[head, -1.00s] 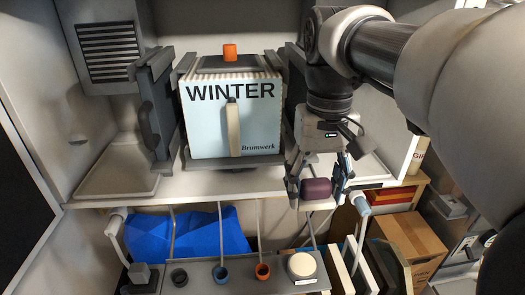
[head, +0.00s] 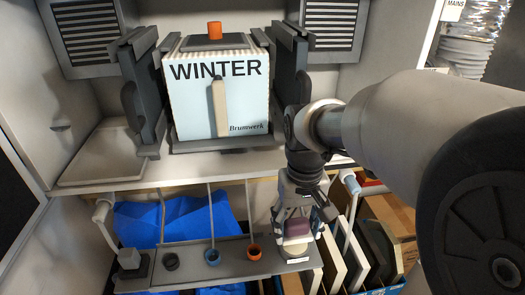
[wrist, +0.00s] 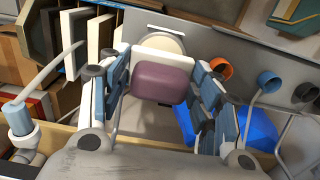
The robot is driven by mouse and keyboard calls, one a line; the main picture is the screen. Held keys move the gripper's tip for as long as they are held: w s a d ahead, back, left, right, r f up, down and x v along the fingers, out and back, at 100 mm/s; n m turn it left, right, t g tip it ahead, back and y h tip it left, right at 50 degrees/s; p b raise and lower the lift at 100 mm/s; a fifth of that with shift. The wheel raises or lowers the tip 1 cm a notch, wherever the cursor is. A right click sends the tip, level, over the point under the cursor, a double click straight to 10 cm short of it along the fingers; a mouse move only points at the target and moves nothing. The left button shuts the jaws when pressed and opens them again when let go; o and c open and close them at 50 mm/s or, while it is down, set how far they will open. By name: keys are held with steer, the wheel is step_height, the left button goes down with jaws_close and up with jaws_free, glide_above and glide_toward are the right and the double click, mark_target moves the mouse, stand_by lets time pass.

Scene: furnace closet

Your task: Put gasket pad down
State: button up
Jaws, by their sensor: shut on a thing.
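The gasket pad is a rounded purple block (head: 297,228), held in my gripper (head: 294,236) over the right end of a narrow grey shelf (head: 190,275). In the wrist view the pad (wrist: 162,82) sits between the two blue-grey fingers, which close on its sides. A round cream disc (wrist: 160,42) on the shelf shows just beyond the pad. In the head view my gripper and the pad hide most of that disc. I cannot tell how far the pad is above it.
The shelf also holds an orange ring (head: 254,252), a blue ring (head: 212,257), a dark ring (head: 170,262) and a grey block (head: 128,259). Upright boards (head: 335,262) stand to the right. A white box marked WINTER (head: 218,100) is above, behind a ledge.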

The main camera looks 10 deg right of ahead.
steer(key=shift+f, duration=1.25)
steer(key=shift+f, duration=0.2)
steer(key=o, duration=0.9)
steer(key=shift+o, duration=0.2)
steer(key=shift+r, duration=0.15)
